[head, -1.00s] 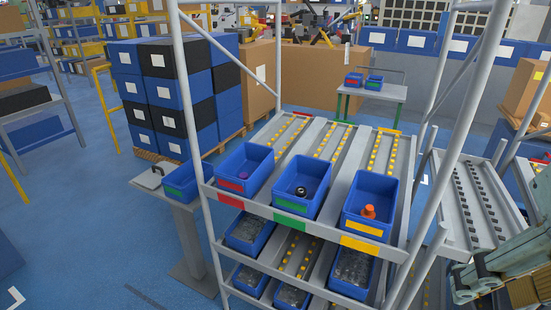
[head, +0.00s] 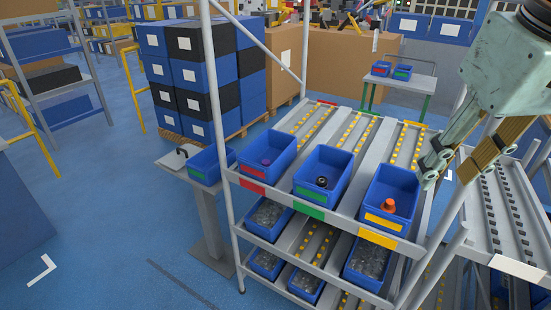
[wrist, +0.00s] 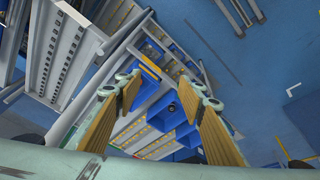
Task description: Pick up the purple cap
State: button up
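The purple cap (head: 265,161) lies in the blue bin (head: 286,150) with a red label, the leftmost of three on the upper rack shelf. A black ring-like part (head: 322,182) is in the middle green-labelled bin. An orange part (head: 388,205) is in the right yellow-labelled bin. My gripper (head: 445,172) is open and empty, to the right of the yellow-labelled bin and far from the purple cap. In the wrist view its fingers (wrist: 160,82) are spread, with the rack beyond them. I cannot make out the purple cap there.
Rack posts (head: 222,110) and a diagonal brace stand around the bins. A pedestal (head: 208,215) with a blue bin is left of the rack. Lower shelves hold bins of dark parts (head: 368,261). Another roller rack (head: 510,225) is at right. Open floor lies at left.

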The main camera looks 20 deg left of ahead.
jog(key=w+a+f+n+y+p, duration=0.1)
jog(key=w+a+f+n, duration=0.15)
jog(key=w+a, duration=0.9)
jog(key=w+a+f+n+p, duration=0.2)
jog(key=w+a+n, duration=0.2)
jog(key=w+a, duration=0.7)
jog(key=w+a+f+n+p, duration=0.1)
jog(key=w+a+f+n, duration=0.2)
jog(key=w+a+f, duration=0.5)
jog(key=w+a+f+n+g+p, duration=0.1)
jog(key=w+a+f+n, duration=0.2)
jog(key=w+a+f, duration=0.5)
jog(key=a+f, duration=0.1)
jog(key=a, duration=0.3)
jog(key=shift+w+a+f+g+y, duration=0.2)
jog(key=shift+a+f+g+y, duration=0.1)
jog(key=shift+a+y, duration=0.1)
jog(key=shift+f, duration=0.1)
send_over(266, 162)
jog(key=d, duration=0.1)
jog(key=shift+s+d+f+p, duration=0.1)
jog(key=shift+s+f+p, duration=0.05)
jog(key=shift+f, duration=1.2)
jog(key=shift+s+d+f+p, duration=0.1)
jog(key=shift+f, duration=1.25)
jog(key=shift+s+f+p, duration=0.15)
jog(key=shift+f, duration=1.2)
jog(key=shift+p+x, duration=0.3)
jog(key=shift+x, duration=2.25)
